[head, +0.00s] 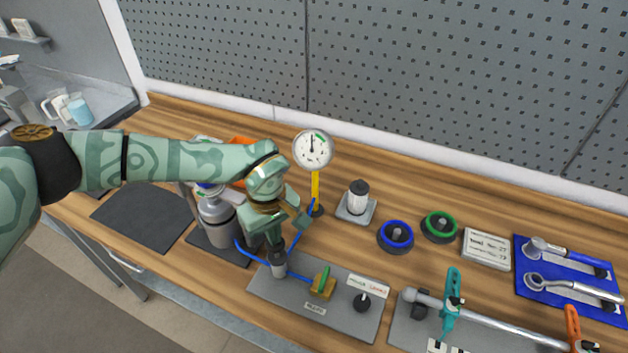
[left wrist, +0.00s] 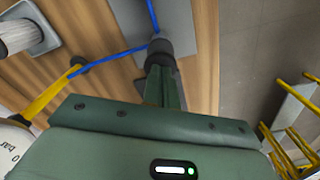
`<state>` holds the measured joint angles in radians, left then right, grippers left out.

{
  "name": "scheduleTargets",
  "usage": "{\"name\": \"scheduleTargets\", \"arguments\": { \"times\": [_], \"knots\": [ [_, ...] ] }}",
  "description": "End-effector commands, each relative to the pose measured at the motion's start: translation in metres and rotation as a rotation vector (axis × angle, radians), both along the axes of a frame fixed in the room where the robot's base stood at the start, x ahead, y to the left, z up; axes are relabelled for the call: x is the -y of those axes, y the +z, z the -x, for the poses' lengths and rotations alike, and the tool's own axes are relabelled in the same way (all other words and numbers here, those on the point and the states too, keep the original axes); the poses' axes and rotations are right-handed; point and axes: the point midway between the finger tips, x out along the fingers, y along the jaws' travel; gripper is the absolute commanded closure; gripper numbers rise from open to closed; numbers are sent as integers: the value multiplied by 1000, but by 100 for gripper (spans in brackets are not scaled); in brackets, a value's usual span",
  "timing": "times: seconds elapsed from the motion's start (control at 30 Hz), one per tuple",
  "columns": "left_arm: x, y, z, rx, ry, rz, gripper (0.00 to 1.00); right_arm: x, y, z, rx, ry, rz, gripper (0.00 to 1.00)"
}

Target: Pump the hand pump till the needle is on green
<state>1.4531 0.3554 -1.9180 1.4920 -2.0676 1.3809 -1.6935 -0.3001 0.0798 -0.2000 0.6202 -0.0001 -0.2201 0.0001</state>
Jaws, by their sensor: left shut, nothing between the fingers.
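The pressure gauge (head: 313,148) has a white round dial on a yellow post. Its dark needle points nearly straight up, and a green band lies to the needle's right. The hand pump (head: 279,268) is a small grey upright cylinder on a grey plate, with blue hoses joining it. My left gripper (head: 274,243) is shut and empty, pointing down over the pump's top. In the left wrist view the shut fingers (left wrist: 162,70) reach the dark top of the pump (left wrist: 160,47); I cannot tell whether they touch. The gripper hides part of the pump. My right gripper is out of view.
A brass valve with a green lever (head: 323,284) and a black knob (head: 361,301) share the plate (head: 340,323). A grey bottle (head: 215,222) stands left of my gripper. Blue (head: 395,236) and green (head: 440,227) rings lie to the right, and a clamped bar (head: 490,318) at front right.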

Motion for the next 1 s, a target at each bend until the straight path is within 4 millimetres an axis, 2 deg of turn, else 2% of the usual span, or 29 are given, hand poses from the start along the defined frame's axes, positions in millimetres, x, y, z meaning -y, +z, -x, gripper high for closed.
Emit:
{"name": "scheduleTargets", "arguments": {
  "times": [0.03,0.53,0.73,1.0],
  "knots": [
    [0,-7,1,-3,-1,-2,100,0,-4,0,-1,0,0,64],
    [-1,-37,2,-7,-2,-4,100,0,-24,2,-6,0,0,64],
    [-1,-27,2,-5,-1,-4,100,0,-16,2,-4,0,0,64],
    [-1,4,2,-5,-1,-3,100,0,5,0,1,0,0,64]
  ]
}}
